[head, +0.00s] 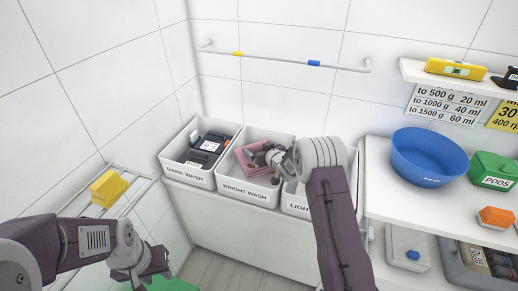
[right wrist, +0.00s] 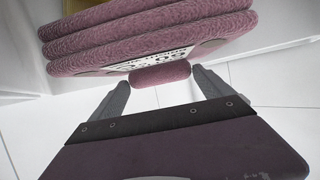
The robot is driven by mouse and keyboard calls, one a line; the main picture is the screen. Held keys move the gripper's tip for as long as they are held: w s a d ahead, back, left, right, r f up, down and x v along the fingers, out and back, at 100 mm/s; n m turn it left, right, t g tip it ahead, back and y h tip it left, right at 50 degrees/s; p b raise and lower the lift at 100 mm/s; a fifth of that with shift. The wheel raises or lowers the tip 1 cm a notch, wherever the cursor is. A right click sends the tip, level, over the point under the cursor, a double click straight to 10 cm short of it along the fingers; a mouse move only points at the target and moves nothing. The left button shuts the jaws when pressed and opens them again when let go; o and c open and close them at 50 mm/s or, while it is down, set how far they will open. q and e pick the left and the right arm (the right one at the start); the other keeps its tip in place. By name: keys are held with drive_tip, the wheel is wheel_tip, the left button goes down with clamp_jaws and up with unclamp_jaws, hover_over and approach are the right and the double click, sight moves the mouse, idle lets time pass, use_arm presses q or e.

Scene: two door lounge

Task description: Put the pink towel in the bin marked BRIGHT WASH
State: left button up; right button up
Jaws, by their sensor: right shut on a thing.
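The pink towel (head: 256,158) is in the opening of the bin marked BRIGHT WASH (head: 245,192), the middle bin of the row. In the right wrist view the folded towel (right wrist: 150,35) fills the top, with a pale patterned label on it. My right gripper (head: 277,158) is over that bin and shut on the towel; a rolled pink edge sits between its fingers (right wrist: 160,76). Whether the towel touches the bin floor is hidden. My left gripper (head: 158,266) is low at the left, away from the bins; its jaws are too unclear to judge.
The DARK WASH bin (head: 187,174) holds dark items. The bin marked LIGHT (head: 300,209) is partly behind my right arm. A rail (head: 280,58) runs above. A blue basin (head: 429,157) and green PODS box (head: 494,170) stand right. A yellow block (head: 108,188) sits on the left rack.

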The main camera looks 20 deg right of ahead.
drive_tip(key=shift+f, duration=0.2)
drive_tip(key=o, duration=1.5)
drive_tip(key=shift+c, duration=0.2)
drive_tip(key=shift+r, duration=0.15)
drive_tip(key=shift+r+p, duration=0.55)
drive_tip(key=v, duration=1.2)
